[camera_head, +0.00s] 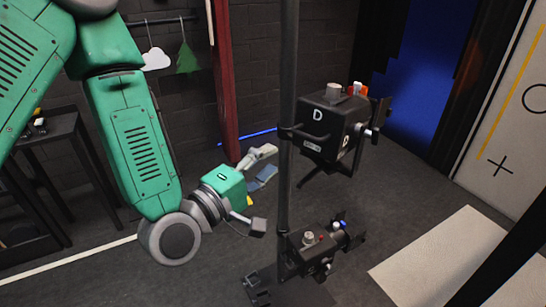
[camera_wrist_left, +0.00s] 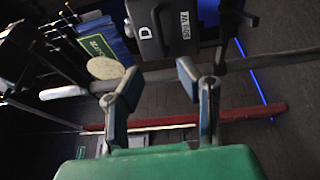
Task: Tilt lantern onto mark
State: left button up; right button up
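A black box lantern marked D (camera_head: 318,115) hangs on a dark upright pole (camera_head: 288,70). It has a grey knob on top and small fittings at its right side. A second, smaller black unit (camera_head: 310,248) sits lower on the pole. A black cross mark (camera_head: 500,166) shows on the pale panel at the right. My left gripper (camera_head: 270,164) is left of the pole, below the D lantern, apart from it and empty. In the left wrist view its fingers (camera_wrist_left: 158,76) are spread, with the D lantern (camera_wrist_left: 150,28) beyond them. My right gripper is not seen.
A red post (camera_head: 224,75) stands behind my left arm. A dark table (camera_head: 60,135) is at the left. A white cloud (camera_head: 156,58) and green tree (camera_head: 187,59) hang on the back wall. A pale floor panel (camera_head: 435,262) lies at lower right.

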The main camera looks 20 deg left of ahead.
pick_arm(q)
jog(key=c, duration=0.4)
jog(key=shift+d+f+n, duration=0.15)
jog(key=shift+f+n, duration=0.05)
jog(key=shift+n, duration=0.2)
grip_shut()
jog(key=n+b, duration=0.4)
jog(key=n, duration=1.3)
send_near(309, 148)
jog(key=w+d+r, duration=0.4)
jog(key=shift+w+d+f+t, duration=0.15)
jog(key=shift+w+f+t, duration=0.1)
jog(key=shift+w+t, duration=0.2)
jog(key=shift+w+a, duration=0.2)
jog(key=shift+a, duration=0.1)
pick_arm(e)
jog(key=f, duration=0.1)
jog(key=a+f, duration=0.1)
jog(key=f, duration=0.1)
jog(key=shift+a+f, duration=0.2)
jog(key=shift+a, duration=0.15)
pick_arm(q)
jog(key=shift+d, duration=0.15)
